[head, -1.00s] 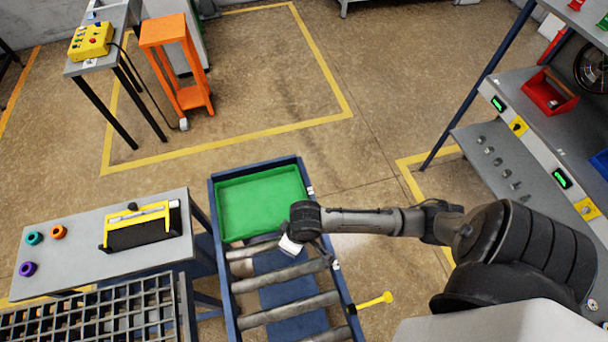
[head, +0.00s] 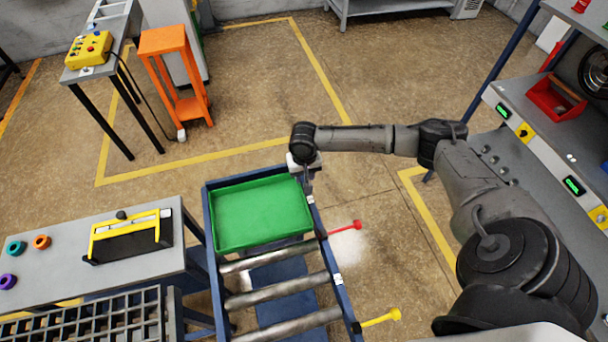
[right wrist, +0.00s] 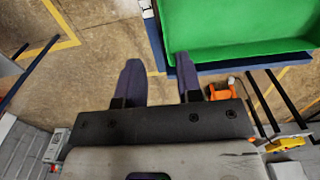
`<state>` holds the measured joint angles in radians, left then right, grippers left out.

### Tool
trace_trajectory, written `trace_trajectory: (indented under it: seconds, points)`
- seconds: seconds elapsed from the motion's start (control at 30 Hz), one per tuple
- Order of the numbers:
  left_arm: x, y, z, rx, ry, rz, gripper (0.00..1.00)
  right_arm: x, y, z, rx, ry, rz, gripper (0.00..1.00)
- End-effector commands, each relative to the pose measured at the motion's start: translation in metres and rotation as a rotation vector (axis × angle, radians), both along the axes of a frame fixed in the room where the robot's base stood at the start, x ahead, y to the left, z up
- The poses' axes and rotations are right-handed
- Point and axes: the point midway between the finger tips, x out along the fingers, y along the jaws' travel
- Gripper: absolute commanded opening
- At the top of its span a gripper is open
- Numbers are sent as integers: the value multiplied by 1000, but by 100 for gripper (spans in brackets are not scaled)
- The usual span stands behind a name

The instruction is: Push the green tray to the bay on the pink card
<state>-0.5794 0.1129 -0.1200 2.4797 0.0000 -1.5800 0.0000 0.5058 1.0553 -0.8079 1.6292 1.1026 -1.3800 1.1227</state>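The green tray (head: 260,215) lies at the far end of the roller conveyor (head: 213,265) in the head view. It also fills the upper right of the right wrist view (right wrist: 235,25). My right gripper (head: 306,180) is at the tray's far right corner, over the right rail. In the right wrist view its two dark fingers stand apart with nothing between them (right wrist: 158,80). The right finger is close to the tray's edge; I cannot tell whether it touches. My left gripper is out of view. I see no pink card.
A grey bench (head: 60,255) is on the left, and a shelf unit with a red bin (head: 556,98) on the right.

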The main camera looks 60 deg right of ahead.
Motion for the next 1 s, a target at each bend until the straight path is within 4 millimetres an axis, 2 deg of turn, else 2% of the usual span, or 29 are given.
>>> trace_trajectory:
  seconds: [0.17, 0.27, 0.7, 1.0]
  points:
    - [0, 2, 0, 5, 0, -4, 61, 0, 1, -5, 1, 1, 1, 33]
    - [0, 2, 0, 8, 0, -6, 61, 0, 0, -14, 1, 2, 0, 33]
    - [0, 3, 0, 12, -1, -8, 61, -1, 1, -89, 1, 2, 1, 33]
    - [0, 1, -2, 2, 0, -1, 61, 0, 1, -126, 1, 1, 2, 33]
